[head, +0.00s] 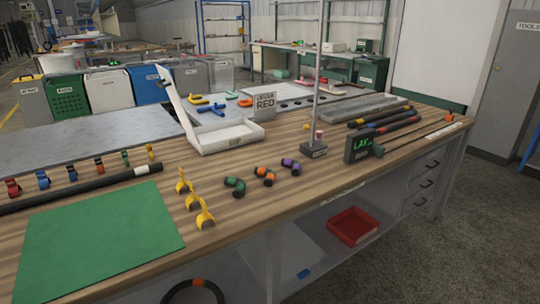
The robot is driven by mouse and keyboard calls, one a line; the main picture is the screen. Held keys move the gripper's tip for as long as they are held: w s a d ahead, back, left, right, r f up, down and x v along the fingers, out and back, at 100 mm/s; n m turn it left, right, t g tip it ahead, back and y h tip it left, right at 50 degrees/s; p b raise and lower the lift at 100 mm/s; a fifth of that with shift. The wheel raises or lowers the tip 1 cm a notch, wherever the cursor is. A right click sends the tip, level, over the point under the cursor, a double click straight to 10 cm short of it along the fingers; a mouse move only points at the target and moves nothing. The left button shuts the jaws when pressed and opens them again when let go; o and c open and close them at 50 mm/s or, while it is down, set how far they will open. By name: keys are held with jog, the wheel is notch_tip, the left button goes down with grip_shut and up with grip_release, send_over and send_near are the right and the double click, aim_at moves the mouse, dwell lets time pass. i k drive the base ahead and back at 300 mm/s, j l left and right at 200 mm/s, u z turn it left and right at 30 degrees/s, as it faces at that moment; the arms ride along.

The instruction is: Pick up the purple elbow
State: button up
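The purple elbow (291,166) is a short bent dark fitting with a purple band. It lies on the wooden workbench (330,178), at the right end of a short row of elbows. An orange-banded elbow (265,175) is just left of it, and a green elbow (235,186) is farther left. The elbows look apart from one another. My gripper is not in view.
Behind the elbows stand a white lidded tray (228,137) and a thin post on a dark base (314,150). A black LAY display (360,145) is to the right. Yellow clips (204,215) and a green mat (100,240) are left. Bench in front of the elbows is clear.

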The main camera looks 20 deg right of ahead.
aim_at(296, 166)
jog(key=i+l, duration=0.15)
jog(key=l, duration=0.25)
jog(key=i+l, duration=0.1)
jog(key=l, duration=0.35)
jog(key=i+l, duration=0.15)
jog(key=l, duration=0.25)
jog(key=i+l, duration=0.15)
jog(key=l, duration=0.3)
jog(key=i+l, duration=0.1)
jog(key=l, duration=0.3)
jog(key=i+l, duration=0.2)
jog(key=l, duration=0.2)
jog(key=i+l, duration=0.2)
jog(key=l, duration=0.2)
jog(key=i+l, duration=0.2)
jog(key=l, duration=0.15)
jog(key=i+l, duration=0.3)
jog(key=i+u, duration=0.05)
jog(key=i, duration=0.05)
